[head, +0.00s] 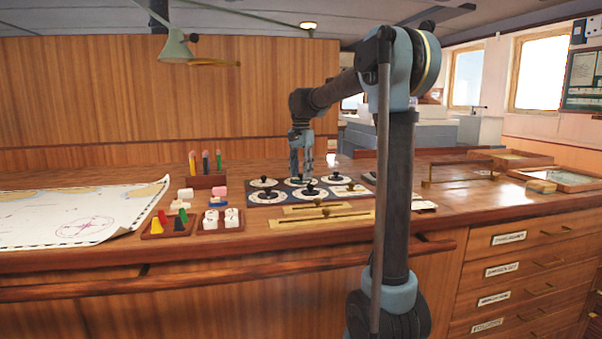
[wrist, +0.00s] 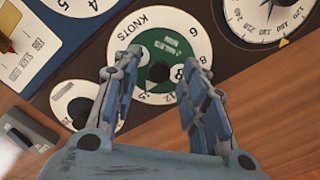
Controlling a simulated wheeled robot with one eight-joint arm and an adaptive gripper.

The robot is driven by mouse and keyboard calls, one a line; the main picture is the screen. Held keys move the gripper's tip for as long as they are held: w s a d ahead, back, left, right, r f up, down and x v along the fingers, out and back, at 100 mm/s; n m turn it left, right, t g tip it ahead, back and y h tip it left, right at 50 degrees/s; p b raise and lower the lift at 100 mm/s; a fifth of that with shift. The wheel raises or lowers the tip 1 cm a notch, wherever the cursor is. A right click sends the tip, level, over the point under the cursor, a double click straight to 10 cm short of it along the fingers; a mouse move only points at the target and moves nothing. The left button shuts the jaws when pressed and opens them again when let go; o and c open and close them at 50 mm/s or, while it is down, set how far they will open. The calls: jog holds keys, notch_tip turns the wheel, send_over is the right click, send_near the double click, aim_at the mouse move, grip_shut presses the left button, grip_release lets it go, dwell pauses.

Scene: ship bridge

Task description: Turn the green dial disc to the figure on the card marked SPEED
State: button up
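The green dial disc (wrist: 172,58) shows in the wrist view, inside a white ring marked KNOTS. A dark round knob (wrist: 160,72) stands at its centre. My gripper (wrist: 160,84) is open, with one finger on each side of the knob; I cannot tell whether either touches it. The fingers hide parts of the disc and ring. In the head view my gripper (head: 301,177) points down over the back middle dial of the dark dial panel (head: 253,199). I cannot make out a card marked SPEED in either view.
Other knobbed dials (head: 262,183) surround this one. Brass rulers (head: 320,219), a tray of coloured pieces (head: 167,226), a tray of white pieces (head: 219,220), a pen holder (head: 206,181) and a chart (head: 70,215) lie left and front. A brass-handled item (head: 458,174) lies right.

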grip_shut()
jog(key=shift+n, duration=0.4)
dwell(0.6)
jog(key=n, duration=0.2)
jog(key=shift+w+n, duration=0.1)
jog(key=shift+n, duration=0.3)
jog(key=n, duration=0.4)
jog(key=shift+n, duration=0.3)
jog(key=n, duration=0.3)
jog(key=shift+r+n, duration=0.1)
jog(key=shift+n, duration=2.1)
